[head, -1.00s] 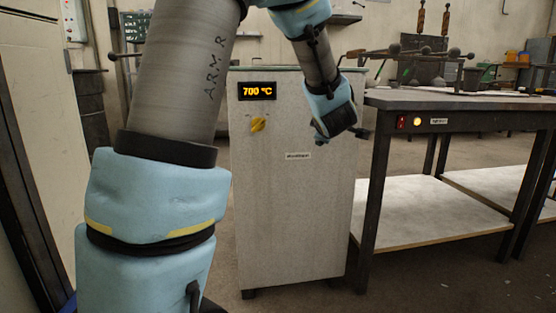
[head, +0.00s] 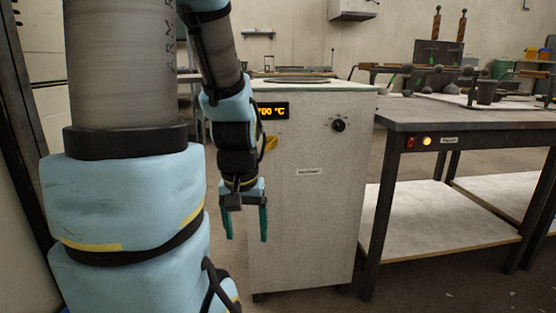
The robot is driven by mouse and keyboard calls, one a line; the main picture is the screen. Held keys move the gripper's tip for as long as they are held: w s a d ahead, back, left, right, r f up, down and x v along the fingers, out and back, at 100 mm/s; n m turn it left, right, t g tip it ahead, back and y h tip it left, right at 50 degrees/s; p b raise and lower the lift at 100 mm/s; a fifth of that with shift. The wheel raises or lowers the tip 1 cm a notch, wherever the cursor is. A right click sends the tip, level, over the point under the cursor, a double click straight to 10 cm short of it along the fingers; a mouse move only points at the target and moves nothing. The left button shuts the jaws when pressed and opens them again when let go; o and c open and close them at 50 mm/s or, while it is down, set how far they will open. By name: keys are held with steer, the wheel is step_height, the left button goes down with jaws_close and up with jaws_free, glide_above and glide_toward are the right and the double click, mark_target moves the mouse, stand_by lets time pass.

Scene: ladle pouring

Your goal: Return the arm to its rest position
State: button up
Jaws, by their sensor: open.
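My gripper (head: 245,222) hangs down in front of the left part of the furnace cabinet, with its two green-faced fingers apart and nothing between them. My arm comes down to it from the upper left, and its large near links fill the left of the view. The grey furnace cabinet (head: 318,215) stands in the middle, with an orange display (head: 271,111) partly covered by my arm and a black knob (head: 338,125). A yellow knob (head: 271,143) shows just beside my wrist.
A dark metal workbench (head: 460,118) stands right of the cabinet, with a red switch, a lit lamp, a dark crucible (head: 486,92) and long-handled tools on it. Its pale lower shelf (head: 430,215) is bare. A dark door frame edge lies at the far left.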

step_height(320, 180, up, 31)
steer(key=p, duration=2.8)
steer(key=shift+p, duration=0.35)
steer(key=shift+f, duration=0.1)
